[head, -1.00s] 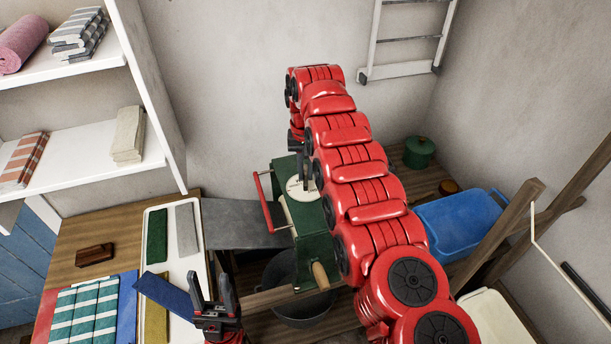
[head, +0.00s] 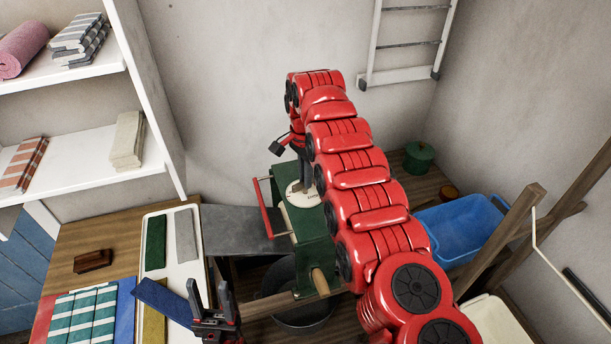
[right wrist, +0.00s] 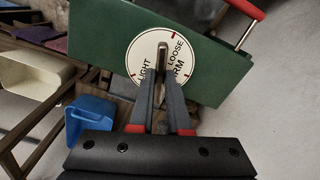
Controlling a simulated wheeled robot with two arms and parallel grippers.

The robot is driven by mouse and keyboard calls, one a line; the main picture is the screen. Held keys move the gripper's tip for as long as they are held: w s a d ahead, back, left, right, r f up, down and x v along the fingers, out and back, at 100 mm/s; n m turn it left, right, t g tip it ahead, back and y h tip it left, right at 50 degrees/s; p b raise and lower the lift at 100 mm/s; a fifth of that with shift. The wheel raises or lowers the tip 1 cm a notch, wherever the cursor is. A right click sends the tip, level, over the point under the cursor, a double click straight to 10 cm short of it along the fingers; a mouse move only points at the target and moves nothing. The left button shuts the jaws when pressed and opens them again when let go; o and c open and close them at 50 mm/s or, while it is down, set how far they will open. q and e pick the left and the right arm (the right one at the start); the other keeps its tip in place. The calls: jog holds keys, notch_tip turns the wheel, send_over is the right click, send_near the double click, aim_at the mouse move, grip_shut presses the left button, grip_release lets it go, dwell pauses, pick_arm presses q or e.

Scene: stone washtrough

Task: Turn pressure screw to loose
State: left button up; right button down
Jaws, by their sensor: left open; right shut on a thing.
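The green wringer (head: 318,240) stands with a white round dial (head: 303,197) on its top. In the right wrist view the dial (right wrist: 147,47) carries LOOSE, FIRM and a partly hidden word ending in IGHT, with red marks. The pressure screw's metal handle (right wrist: 162,48) stands up at the dial's centre. My right gripper (right wrist: 162,75) is shut on this handle; its fingers cover part of the dial. In the head view the right gripper (head: 303,183) reaches down onto the dial, partly behind my red arm. My left gripper (head: 208,290) is open and empty at the lower left.
A red-barred handle (head: 264,207) is on the wringer's left side, beside a grey board (head: 238,228). A dark tub (head: 300,305) sits below. A blue basin (head: 460,228) and wooden posts stand right. A table with cloths and brushes is left.

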jog(key=m, duration=0.4)
jog(key=shift+m, duration=0.3)
jog(key=m, duration=0.5)
jog(key=shift+m+p, duration=0.3)
jog(key=m, duration=1)
jog(key=shift+r, duration=0.1)
jog(key=c, duration=0.9)
grip_release()
